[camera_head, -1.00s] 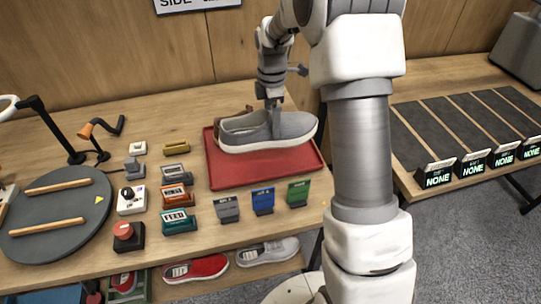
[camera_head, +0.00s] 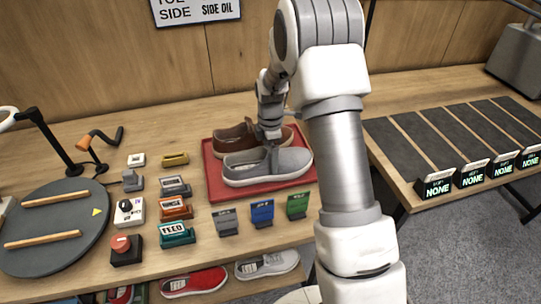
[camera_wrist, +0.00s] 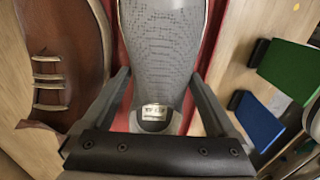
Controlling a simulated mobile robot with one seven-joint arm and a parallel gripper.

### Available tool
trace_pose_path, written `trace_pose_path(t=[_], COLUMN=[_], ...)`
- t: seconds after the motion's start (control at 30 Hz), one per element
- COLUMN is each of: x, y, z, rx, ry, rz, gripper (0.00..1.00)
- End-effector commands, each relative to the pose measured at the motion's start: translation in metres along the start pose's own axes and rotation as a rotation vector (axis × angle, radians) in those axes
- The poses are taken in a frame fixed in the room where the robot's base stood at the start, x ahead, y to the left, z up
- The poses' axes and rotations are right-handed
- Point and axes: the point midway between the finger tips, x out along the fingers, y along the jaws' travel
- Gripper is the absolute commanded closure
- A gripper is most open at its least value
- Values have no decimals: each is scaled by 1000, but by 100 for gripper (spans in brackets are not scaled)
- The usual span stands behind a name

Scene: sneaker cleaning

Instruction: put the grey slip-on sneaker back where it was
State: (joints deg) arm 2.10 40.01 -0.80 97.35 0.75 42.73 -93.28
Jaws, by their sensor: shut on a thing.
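The grey slip-on sneaker (camera_head: 250,168) has a white sole and lies level over the front part of the red tray (camera_head: 215,190), toe to the right. I cannot tell whether its sole touches the tray. My gripper (camera_head: 271,148) is shut on it from above. In the wrist view, the fingers of my gripper (camera_wrist: 160,76) stand on both sides of the grey sneaker (camera_wrist: 165,45), whose heel tab faces the palm. A brown laced shoe (camera_head: 232,136) is in the tray just behind it, and beside it in the wrist view (camera_wrist: 62,65).
Grey, blue (camera_head: 262,212) and green (camera_head: 297,205) cards stand before the tray. Label blocks (camera_head: 176,208) and a round turntable (camera_head: 50,255) are at left. Red (camera_head: 195,281) and pale grey (camera_head: 266,263) sneakers are on the lower shelf. Dark lanes (camera_head: 430,150) fill the right table.

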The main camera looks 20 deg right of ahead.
Motion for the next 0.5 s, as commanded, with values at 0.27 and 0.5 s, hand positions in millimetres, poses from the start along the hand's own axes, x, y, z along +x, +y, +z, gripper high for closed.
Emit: trace_pose_path(t=[0.27,0.5], x=[2,-14], y=[0,1], z=[0,0], rx=[0,0], ry=[0,0], rz=[-1,2], gripper=[0,0])
